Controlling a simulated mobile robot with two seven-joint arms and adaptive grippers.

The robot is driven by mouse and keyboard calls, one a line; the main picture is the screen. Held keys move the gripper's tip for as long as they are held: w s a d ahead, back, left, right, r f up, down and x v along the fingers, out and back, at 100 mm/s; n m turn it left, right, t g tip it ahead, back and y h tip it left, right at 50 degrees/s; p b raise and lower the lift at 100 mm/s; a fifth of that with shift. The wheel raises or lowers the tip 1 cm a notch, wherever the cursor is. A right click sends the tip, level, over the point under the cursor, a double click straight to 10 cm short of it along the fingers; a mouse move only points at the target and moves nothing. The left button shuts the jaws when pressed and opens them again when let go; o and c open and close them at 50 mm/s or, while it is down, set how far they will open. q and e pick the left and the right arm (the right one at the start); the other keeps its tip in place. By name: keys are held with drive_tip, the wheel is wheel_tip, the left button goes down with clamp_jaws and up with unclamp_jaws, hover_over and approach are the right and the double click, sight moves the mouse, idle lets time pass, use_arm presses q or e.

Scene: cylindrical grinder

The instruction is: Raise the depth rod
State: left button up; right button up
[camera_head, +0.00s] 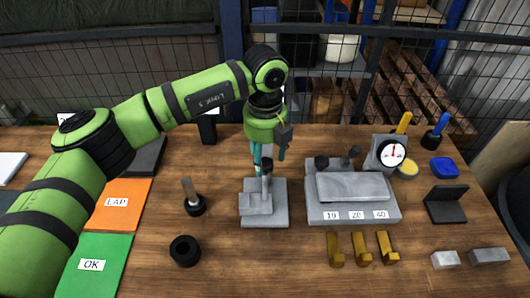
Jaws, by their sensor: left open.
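My left arm comes in from the left, and its gripper (268,158) points down over the middle of the table. Its teal fingertips are apart, one on each side of the dark top of an upright rod (266,172). This looks like the depth rod. I cannot tell whether the fingers touch it. The rod stands on a stepped grey block (264,215), upright and low. The gripper body hides what is behind the rod's top. My right gripper is not in view.
A larger grey block (352,210) labelled 19, 20, 40 stands close to the right, with a dial gauge (391,154) behind. Several brass hooks (335,250) lie in front. A black holder (193,204) and black ring (185,250) stand left. The front middle is clear.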

use_arm(q)
drive_tip(key=shift+f, duration=0.65)
drive_tip(key=shift+c, duration=0.4)
clamp_jaws()
wheel_tip(320, 180, up, 6)
drive_tip(key=shift+d+f, duration=0.1)
drive_tip(key=shift+f, duration=0.05)
drive_tip(key=shift+w+r, duration=0.1)
drive_tip(key=shift+r, duration=0.1)
drive_tip(key=shift+o, duration=0.4)
unclamp_jaws()
drive_tip(key=shift+s, duration=0.2)
